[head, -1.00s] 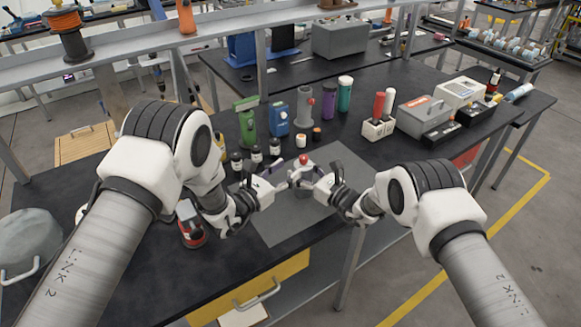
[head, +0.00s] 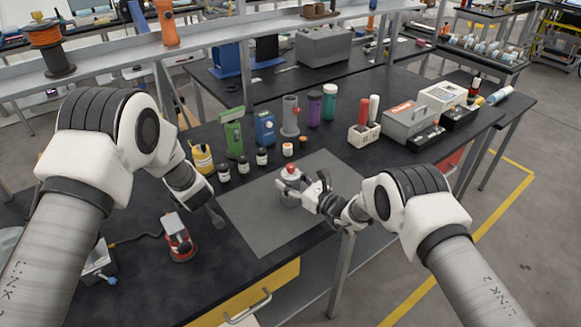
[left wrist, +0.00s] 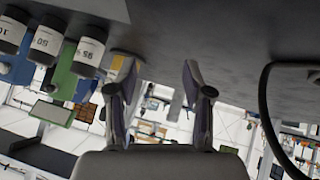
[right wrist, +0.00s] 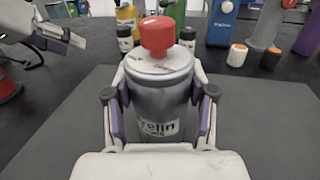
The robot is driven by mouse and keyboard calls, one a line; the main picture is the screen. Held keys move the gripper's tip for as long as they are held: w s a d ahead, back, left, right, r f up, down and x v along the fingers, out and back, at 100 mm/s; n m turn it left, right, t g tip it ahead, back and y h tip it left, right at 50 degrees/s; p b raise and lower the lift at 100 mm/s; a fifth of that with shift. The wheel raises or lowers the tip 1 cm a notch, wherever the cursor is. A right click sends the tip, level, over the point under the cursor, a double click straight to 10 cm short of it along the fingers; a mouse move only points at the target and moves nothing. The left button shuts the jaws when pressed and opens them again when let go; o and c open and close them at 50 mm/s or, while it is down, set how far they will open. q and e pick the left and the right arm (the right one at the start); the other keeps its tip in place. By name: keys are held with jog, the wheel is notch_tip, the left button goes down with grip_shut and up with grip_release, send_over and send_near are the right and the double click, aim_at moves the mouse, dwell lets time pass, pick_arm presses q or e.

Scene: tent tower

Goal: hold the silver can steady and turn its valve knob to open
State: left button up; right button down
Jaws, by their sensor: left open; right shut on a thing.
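The silver can (head: 288,199) stands upright on the grey mat (head: 262,227), with its red valve knob (head: 291,170) on top. In the right wrist view the can (right wrist: 158,112) fills the middle, its label partly readable, and the knob (right wrist: 157,38) is unobstructed. My right gripper (head: 306,194) is shut on the can's body, one finger on each side. My left gripper (head: 219,221) is left of the can, apart from it and low near the mat's left side. In the left wrist view my left gripper (left wrist: 157,88) is open and empty.
A red device (head: 179,240) with a cable stands left of the mat. A white holder (head: 363,136) with red and white cylinders is at the back right. The mat's front is clear.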

pick_arm(q)
jog(key=w+d+r+m+t, duration=0.1)
jog(key=w+d+m+t, duration=0.1)
jog(key=m, duration=0.1)
jog(key=w+d+r+m+t+h, duration=0.1)
jog(key=m+t, duration=0.1)
jog(key=shift+r, duration=0.35)
jog(key=d+r+m+t+h, duration=0.2)
jog(key=d+m, duration=0.1)
jog(key=d, duration=0.1)
jog(key=m+h, duration=0.8)
jog(key=h, duration=0.4)
send_near(288, 169)
jog(key=x, duration=1)
jog(key=shift+w+d, duration=0.2)
jog(key=shift+w, duration=0.05)
jog(key=shift+w+d, duration=0.15)
jog(key=shift+w, duration=0.1)
grip_shut()
